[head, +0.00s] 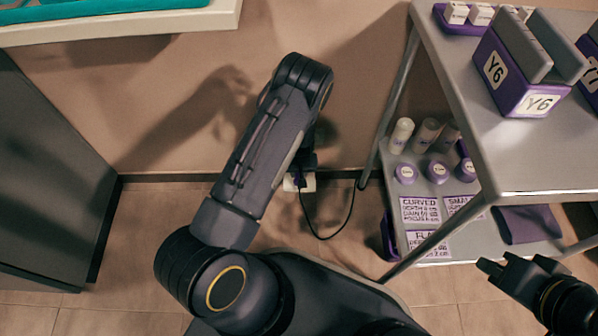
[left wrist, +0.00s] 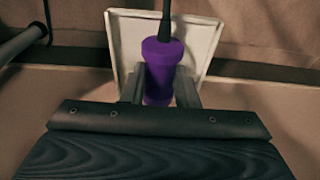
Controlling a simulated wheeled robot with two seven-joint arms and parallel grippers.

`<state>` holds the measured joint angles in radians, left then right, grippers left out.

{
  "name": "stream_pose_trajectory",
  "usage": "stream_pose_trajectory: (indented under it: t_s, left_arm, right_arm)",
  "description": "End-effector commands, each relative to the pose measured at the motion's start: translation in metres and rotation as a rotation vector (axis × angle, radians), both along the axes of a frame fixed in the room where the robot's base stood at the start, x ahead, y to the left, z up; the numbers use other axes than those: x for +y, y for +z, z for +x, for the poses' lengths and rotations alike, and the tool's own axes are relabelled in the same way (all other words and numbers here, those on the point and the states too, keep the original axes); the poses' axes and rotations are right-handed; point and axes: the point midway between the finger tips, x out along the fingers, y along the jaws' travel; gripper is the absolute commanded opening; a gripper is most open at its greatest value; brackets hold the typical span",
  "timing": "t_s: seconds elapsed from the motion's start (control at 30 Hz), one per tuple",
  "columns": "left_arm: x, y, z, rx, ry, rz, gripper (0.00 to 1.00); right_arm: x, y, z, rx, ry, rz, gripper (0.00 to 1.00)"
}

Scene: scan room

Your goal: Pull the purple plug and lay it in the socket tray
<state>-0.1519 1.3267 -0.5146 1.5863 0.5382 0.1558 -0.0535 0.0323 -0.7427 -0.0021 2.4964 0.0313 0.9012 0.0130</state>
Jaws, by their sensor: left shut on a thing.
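The purple plug (left wrist: 162,72) shows in the left wrist view, with a black cord at its far end. It stands in front of a white wall socket plate (left wrist: 205,35). My left gripper (left wrist: 160,92) is shut on the plug, one finger on each side. I cannot tell whether the plug is seated in the socket. In the head view the socket plate (head: 308,184) is low on the wall, and my left arm hides most of the plug. My right gripper (head: 497,265) is open and empty at the lower right. I cannot tell which thing is the socket tray.
A black cord (head: 325,236) loops down to the floor beside the trolley (head: 535,184). A dark cabinet (head: 45,190) stands left.

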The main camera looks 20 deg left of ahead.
Motion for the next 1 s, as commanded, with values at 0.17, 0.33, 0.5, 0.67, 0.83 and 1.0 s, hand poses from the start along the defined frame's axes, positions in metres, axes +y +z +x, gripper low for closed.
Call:
stream_pose_trajectory:
  t_s: [0.17,0.33,0.5,0.67,0.83,1.0]
  left_arm:
    - [0.000,0.000,0.000,0.000,0.000,0.000,0.48]
    - [0.000,0.000,0.000,0.000,0.000,0.000,0.52]
    - [0.000,0.003,0.000,0.000,0.000,0.000,0.52]
    - [-0.002,0.027,-0.002,-0.002,0.000,0.000,0.52]
    - [-0.004,0.056,-0.007,-0.001,-0.001,0.001,0.52]
    - [-0.005,0.074,-0.010,0.001,0.000,0.000,0.52]
  right_arm:
    - [0.000,0.000,0.000,0.000,0.000,0.000,0.00]
    - [0.000,0.000,0.000,0.000,0.000,0.000,0.00]
    - [0.000,0.002,0.000,0.000,0.000,0.000,0.00]
    - [0.000,0.015,0.000,0.000,0.000,0.000,0.00]
    - [0.000,0.030,0.000,0.000,0.000,0.000,0.00]
    - [0.000,0.037,0.000,0.000,0.000,0.000,0.00]
